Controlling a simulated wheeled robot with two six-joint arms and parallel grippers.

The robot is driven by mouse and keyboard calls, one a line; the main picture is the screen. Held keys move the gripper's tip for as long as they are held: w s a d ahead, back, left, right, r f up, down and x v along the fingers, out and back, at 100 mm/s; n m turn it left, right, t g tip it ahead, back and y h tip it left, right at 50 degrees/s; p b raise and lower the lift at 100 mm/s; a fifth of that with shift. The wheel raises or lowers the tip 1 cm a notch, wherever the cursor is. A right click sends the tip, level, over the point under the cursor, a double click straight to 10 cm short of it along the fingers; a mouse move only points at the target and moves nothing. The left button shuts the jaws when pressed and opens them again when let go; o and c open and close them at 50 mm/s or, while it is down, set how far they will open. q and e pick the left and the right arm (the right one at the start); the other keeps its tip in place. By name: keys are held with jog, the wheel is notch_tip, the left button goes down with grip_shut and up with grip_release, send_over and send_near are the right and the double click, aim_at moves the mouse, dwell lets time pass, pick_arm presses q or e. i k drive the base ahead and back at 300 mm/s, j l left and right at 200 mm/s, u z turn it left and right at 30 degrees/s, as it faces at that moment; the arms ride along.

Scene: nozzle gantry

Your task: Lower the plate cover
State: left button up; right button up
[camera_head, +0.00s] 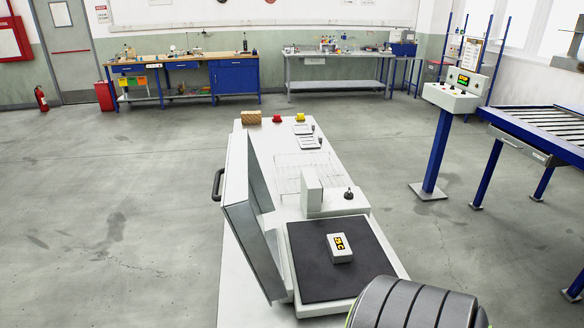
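The plate cover (256,235) is a pale grey-white panel at the left side of a long white bench. It stands raised and steeply tilted beside the dark square plate (345,280). A black handle (217,185) sticks out from the cover's left side. The plate lies uncovered, and a small white box with a yellow-lit display (340,248) rests on it. A rounded dark grey ribbed part at the bottom edge hides the plate's near right corner. Neither of my grippers shows.
A white block with a black knob (348,193) stands behind the plate. A wire rack (300,172) and a brown block (251,117) lie farther along the bench. A blue-legged control post (434,150) and roller conveyor (540,125) stand right. The floor left of the bench is clear.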

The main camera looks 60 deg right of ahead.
aim_at(246, 197)
jog(key=i+j+z, duration=0.15)
jog(key=z, duration=0.35)
jog(key=i+j+z, duration=0.2)
jog(key=z, duration=0.25)
jog(key=i+j+z, duration=0.1)
jog(key=j+z, duration=0.15)
jog(key=z, duration=0.25)
jog(key=i+j+z, duration=0.1)
jog(key=j+z, duration=0.15)
jog(key=z, duration=0.2)
jog(key=i+j+z, duration=0.1)
jog(key=j+z, duration=0.65)
jog(key=i+j, duration=0.05)
